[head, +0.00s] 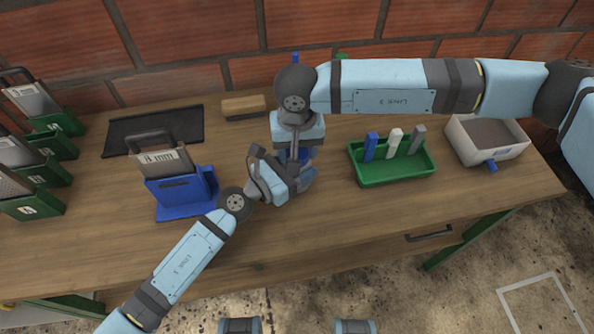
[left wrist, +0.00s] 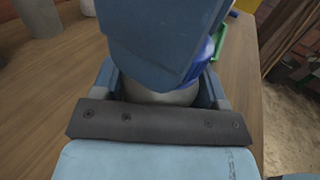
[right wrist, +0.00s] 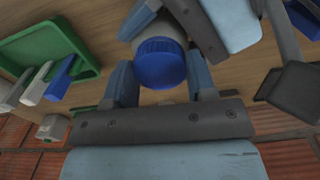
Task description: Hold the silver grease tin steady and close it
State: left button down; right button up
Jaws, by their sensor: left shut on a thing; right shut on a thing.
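The silver grease tin shows in the right wrist view (right wrist: 160,30) and, partly, between my left fingers in the left wrist view (left wrist: 178,95). Its ribbed blue lid (right wrist: 160,64) lies over the end of the tin; I cannot tell how tightly it sits. My left gripper (head: 287,178) is shut on the tin's body from the side, above the bench. My right gripper (head: 297,153) comes down from above, with its fingers on both sides of the lid, shut on it. In the head view the two grippers hide most of the tin.
A green tray (head: 398,178) with blue, white and grey pieces stands to the right, beside a pale open box (head: 470,152). A blue holder (head: 182,196) with an 8 mm plate stands left. A dark mat (head: 140,140) and wooden block (head: 243,106) lie behind. The front bench is mostly clear.

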jog(key=m, duration=0.4)
jog(key=shift+m, duration=0.3)
jog(key=m, duration=1)
jog(key=shift+m, duration=0.4)
jog(key=m, duration=0.8)
jog(key=shift+f+m, duration=0.1)
jog(key=shift+m, duration=0.2)
jog(key=m, duration=0.8)
jog(key=o, duration=1.1)
